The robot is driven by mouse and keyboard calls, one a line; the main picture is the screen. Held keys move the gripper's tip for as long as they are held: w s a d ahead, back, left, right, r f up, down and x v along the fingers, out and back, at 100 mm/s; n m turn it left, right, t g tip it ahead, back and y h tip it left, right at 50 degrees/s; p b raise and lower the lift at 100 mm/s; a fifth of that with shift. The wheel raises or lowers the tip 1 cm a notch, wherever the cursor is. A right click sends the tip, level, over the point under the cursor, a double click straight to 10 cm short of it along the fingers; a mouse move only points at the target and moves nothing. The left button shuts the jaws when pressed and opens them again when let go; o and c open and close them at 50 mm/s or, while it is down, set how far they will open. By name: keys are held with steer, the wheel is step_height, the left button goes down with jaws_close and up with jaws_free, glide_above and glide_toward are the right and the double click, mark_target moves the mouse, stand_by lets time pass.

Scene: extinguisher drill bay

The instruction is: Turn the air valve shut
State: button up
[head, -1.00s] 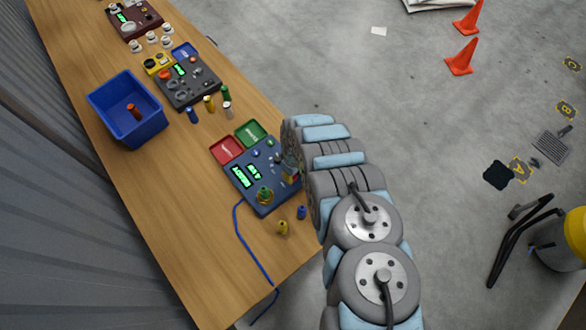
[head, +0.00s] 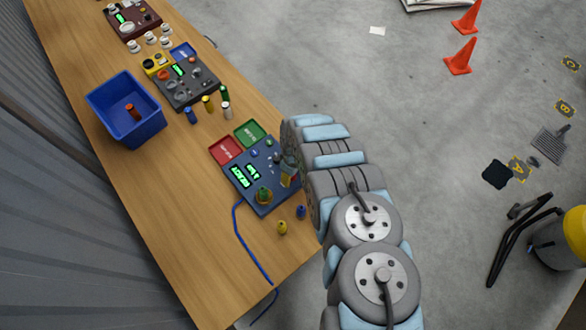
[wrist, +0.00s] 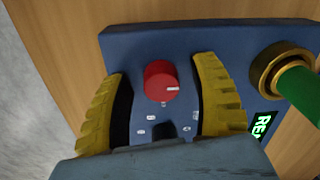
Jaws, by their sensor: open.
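In the wrist view a round red knob (wrist: 160,80) with a white pointer line stands on the blue panel (wrist: 215,38). The line points right, and small white marks sit on the panel below the knob. I take this knob for the air valve, but no name is legible. My gripper (wrist: 158,92) is open, with one yellow finger on each side of the knob and a visible gap on both sides. In the head view the panel (head: 237,160) lies at the near part of the bench, and my arm hides most of the gripper and the knob.
Close right of the fingers, a green cylinder (wrist: 298,88) sits in a brass fitting (wrist: 268,65). Red (head: 226,149) and green (head: 249,133) trays adjoin the panel. Small yellow (head: 282,227) and blue (head: 301,212) pieces stand near it. A blue bin (head: 122,95) stands farther along the bench.

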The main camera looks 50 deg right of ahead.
steer(key=shift+r, duration=0.15)
steer(key=shift+w+d+r, duration=0.1)
steer(key=shift+r, duration=0.85)
steer(key=shift+d+r, duration=0.2)
steer(key=shift+r, duration=3.35)
steer(key=shift+d+r, duration=0.1)
steer(key=shift+r, duration=1.2)
